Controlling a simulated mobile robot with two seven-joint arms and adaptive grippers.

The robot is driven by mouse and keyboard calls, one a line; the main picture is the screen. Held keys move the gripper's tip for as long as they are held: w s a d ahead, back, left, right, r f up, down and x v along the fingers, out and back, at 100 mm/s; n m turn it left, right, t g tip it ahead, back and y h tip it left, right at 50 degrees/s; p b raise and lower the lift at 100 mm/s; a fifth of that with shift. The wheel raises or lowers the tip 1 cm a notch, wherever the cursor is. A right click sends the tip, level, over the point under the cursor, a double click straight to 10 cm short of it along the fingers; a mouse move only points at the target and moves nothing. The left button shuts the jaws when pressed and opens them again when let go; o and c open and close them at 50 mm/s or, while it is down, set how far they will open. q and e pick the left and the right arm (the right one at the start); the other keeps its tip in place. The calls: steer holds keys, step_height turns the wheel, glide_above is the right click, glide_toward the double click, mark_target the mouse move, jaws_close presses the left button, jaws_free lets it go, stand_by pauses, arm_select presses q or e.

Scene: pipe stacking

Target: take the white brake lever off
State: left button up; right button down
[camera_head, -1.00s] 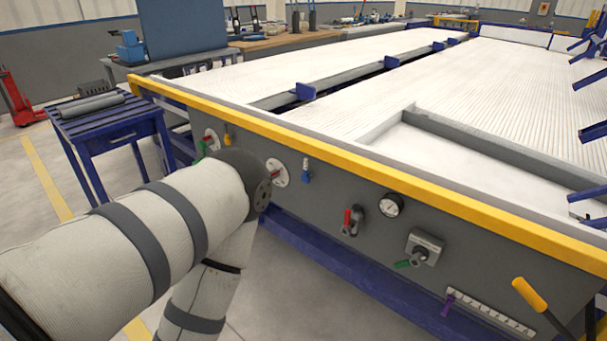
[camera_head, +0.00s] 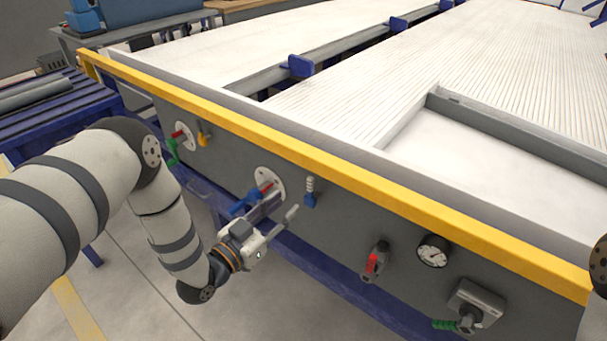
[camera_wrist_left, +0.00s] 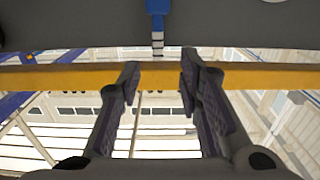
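No lever that is plainly all white shows. A small lever with a blue end and a white banded stem (camera_head: 310,187) hangs on the grey panel below the yellow rail. In the left wrist view its blue end and banded stem (camera_wrist_left: 157,30) show at top centre, beyond the fingertips. My left gripper (camera_head: 279,206) is just left of it and slightly lower in the head view. Its two fingers are apart with nothing between them, and the wrist view shows the gap (camera_wrist_left: 159,72) too. My right gripper is out of view.
A round plate with red and blue handles (camera_head: 270,183) is close behind my left gripper. A red lever (camera_head: 373,262), a gauge (camera_head: 432,250) and a green-handled switch (camera_head: 475,305) are further right. The yellow rail (camera_head: 330,175) runs above. Floor below is open.

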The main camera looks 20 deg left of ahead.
mark_target(308, 186)
arm_select(q)
steer(key=x, duration=0.4)
steer(key=b+x, duration=0.1)
steer(key=x, duration=0.4)
steer(key=shift+d+f, duration=0.2)
steer(key=shift+f, duration=0.05)
steer(key=shift+w+d+r, duration=0.15)
steer(key=shift+w, duration=0.4)
jaws_close()
